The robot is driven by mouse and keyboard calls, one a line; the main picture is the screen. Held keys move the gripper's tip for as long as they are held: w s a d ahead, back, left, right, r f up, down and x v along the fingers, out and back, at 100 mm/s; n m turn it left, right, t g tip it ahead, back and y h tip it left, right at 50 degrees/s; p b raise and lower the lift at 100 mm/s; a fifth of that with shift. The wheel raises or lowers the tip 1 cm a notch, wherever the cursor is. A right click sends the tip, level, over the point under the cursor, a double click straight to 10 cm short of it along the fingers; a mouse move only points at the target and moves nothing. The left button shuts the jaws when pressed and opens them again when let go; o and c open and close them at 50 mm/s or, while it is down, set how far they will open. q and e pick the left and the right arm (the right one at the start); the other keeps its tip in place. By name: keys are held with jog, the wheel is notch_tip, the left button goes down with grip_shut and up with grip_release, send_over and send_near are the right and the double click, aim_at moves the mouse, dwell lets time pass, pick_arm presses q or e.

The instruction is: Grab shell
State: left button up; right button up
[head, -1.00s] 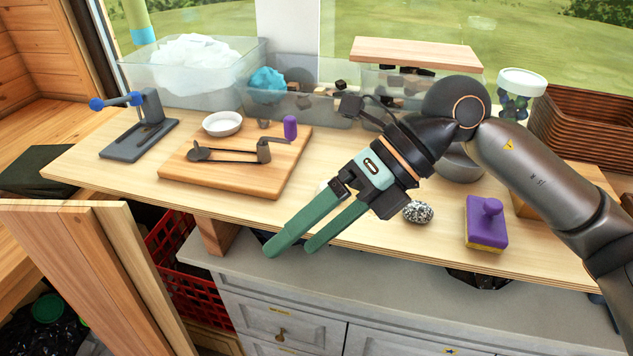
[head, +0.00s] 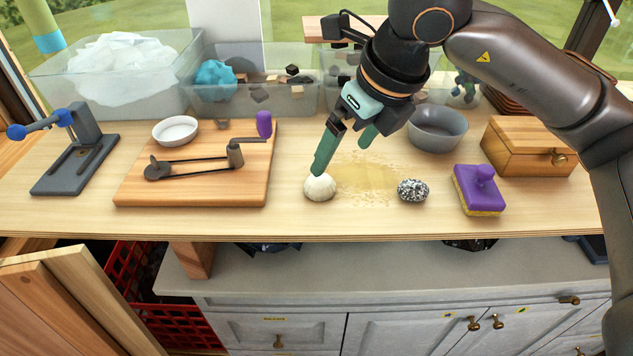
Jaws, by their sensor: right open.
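The shell (head: 319,188) is a small, round, ridged white thing on the wooden worktop, near its front edge. My right gripper (head: 342,155) has green fingers and is open, pointing down over the worktop. The tip of its left finger is at the shell's top edge in the picture; I cannot tell whether it touches. The other finger ends farther back and to the right. Nothing is between the fingers. My left gripper is not in view.
A pale yellow spill (head: 368,178) lies right of the shell, with a speckled stone (head: 412,190) and a purple scrubber (head: 479,190) beyond. A wooden board (head: 200,190) with a metal tool stands left. A grey bowl (head: 437,128) and wooden box (head: 528,147) stand at right.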

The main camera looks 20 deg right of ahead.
send_over(325, 182)
jog(key=s+d, duration=0.1)
jog(key=s, duration=0.1)
notch_tip(325, 182, down, 4)
jog(key=shift+s+f, duration=0.15)
jog(key=shift+p+x, duration=0.75)
jog(key=shift+x, duration=1.9)
jog(key=c, duration=1.4)
jog(key=shift+r, duration=0.2)
